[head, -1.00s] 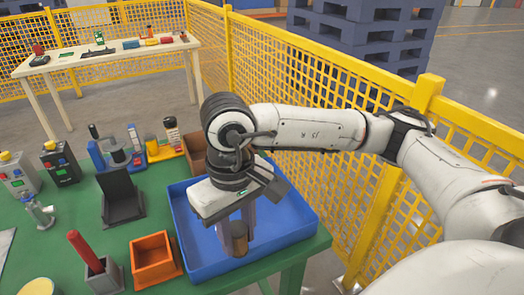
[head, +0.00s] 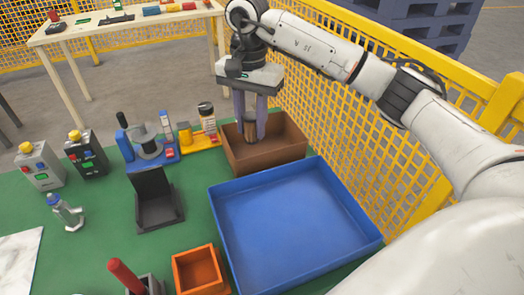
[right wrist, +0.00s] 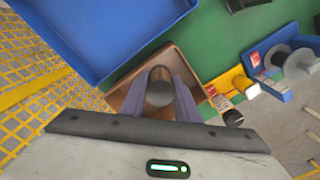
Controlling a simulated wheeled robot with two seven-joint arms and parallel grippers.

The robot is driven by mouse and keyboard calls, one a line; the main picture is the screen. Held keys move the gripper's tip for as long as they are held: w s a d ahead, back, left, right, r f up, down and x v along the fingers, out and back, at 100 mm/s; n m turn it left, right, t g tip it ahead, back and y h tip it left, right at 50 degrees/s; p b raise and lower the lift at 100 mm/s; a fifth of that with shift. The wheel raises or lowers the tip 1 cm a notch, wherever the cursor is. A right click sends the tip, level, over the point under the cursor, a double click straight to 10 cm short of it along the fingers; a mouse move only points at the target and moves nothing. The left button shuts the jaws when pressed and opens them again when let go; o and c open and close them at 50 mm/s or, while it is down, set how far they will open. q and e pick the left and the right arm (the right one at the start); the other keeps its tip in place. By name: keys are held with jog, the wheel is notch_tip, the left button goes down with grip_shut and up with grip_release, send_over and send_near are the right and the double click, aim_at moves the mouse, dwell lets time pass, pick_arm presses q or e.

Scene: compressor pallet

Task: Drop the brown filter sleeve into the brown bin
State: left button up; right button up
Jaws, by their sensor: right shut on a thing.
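The brown filter sleeve (head: 250,126) is a short brown cylinder with a darker end. My right gripper (head: 250,130) is shut on it, with one finger on each side. The brown bin (head: 285,157) is an open box at the back right of the green table. In the head view the sleeve shows in front of the bin's inside. In the right wrist view the sleeve (right wrist: 160,90) sits between the fingers with the bin (right wrist: 128,91) behind it. I cannot tell how far it is above the bin's floor. My left gripper is not in view.
An empty blue tray (head: 290,222) stands in front of the brown bin. A yellow holder with a bottle (head: 206,118) is close to the bin's left. A yellow mesh fence (head: 345,130) runs along the right. An orange box (head: 197,270) stands at the front.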

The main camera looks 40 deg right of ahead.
jog(key=w+d+r+m, duration=0.1)
jog(key=w+d+m, duration=0.3)
jog(key=d+m, duration=0.1)
jog(key=shift+m, duration=0.6)
jog(key=f, duration=0.3)
jog(key=f+p, duration=0.1)
jog(key=f, duration=0.5)
jog(key=shift+s+d+f, duration=0.15)
jog(key=shift+d+f, duration=0.15)
jog(key=shift+d, duration=0.1)
jog(key=shift+f, duration=0.2)
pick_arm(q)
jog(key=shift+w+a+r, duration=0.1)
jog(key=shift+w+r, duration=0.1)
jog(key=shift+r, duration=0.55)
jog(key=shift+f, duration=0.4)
pick_arm(e)
jog(key=shift+f, duration=0.55)
